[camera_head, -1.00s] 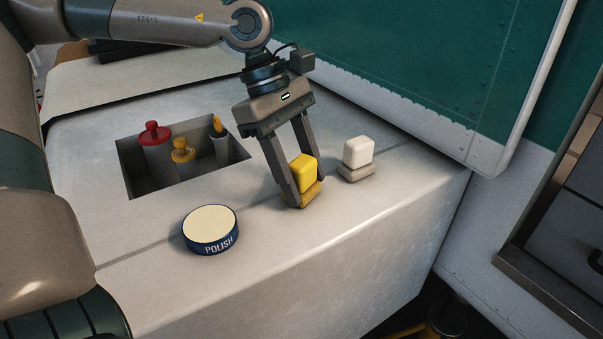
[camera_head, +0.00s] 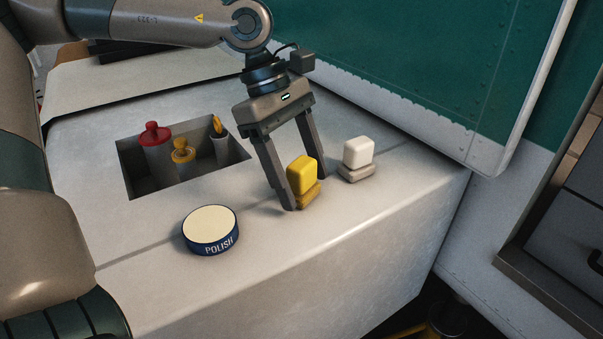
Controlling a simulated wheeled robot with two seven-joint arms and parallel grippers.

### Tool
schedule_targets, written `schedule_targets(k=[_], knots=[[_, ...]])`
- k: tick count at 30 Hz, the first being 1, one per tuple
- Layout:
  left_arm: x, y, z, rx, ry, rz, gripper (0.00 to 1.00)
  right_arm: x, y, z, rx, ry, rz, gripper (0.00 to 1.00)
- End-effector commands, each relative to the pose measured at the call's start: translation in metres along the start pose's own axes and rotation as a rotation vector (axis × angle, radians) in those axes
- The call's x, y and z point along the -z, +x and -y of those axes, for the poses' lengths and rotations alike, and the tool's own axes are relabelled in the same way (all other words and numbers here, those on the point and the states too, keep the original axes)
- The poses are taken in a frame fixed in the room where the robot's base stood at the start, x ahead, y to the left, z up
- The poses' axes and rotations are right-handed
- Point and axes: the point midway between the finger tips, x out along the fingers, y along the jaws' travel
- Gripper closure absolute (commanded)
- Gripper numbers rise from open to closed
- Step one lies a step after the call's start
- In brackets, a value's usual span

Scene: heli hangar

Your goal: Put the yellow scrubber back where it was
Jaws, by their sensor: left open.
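My right gripper is not in view.
The white scrubber (camera_head: 358,153) stands close to the right. A round polish tin (camera_head: 210,229) is at the front left. The worktop (camera_head: 330,240) is clear in front.

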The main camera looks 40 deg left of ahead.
Motion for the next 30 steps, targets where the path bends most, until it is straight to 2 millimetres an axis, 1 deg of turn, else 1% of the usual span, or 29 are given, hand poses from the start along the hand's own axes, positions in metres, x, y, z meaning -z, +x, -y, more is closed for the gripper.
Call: schedule_targets(k=[1,3,5,8,12,15,18,21,24,30], knots=[[-0.001,-0.003,0.000,0.000,0.000,0.000,0.35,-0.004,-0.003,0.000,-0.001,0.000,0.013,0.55],[0.000,-0.010,-0.001,-0.005,0.000,-0.001,0.35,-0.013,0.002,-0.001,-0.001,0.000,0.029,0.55],[0.000,-0.019,-0.001,-0.005,0.000,-0.001,0.35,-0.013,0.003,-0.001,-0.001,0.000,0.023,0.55],[0.000,-0.037,-0.001,-0.006,0.001,0.000,0.35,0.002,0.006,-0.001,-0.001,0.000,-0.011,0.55],[0.000,-0.064,-0.001,-0.005,0.001,0.002,0.35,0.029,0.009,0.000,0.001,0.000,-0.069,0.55],[0.000,-0.082,-0.001,-0.004,0.000,0.000,0.35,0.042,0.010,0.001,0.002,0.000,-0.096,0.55],[0.000,-0.098,-0.001,-0.003,0.001,0.001,0.35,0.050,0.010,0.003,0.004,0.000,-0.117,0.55],[0.000,-0.110,-0.001,-0.002,0.001,0.000,0.35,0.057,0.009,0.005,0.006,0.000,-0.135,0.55],[0.000,-0.117,-0.001,0.000,0.001,0.000,0.35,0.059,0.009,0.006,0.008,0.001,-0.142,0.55],[-0.001,-0.121,0.000,0.001,0.002,0.000,0.35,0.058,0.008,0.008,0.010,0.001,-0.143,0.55]])
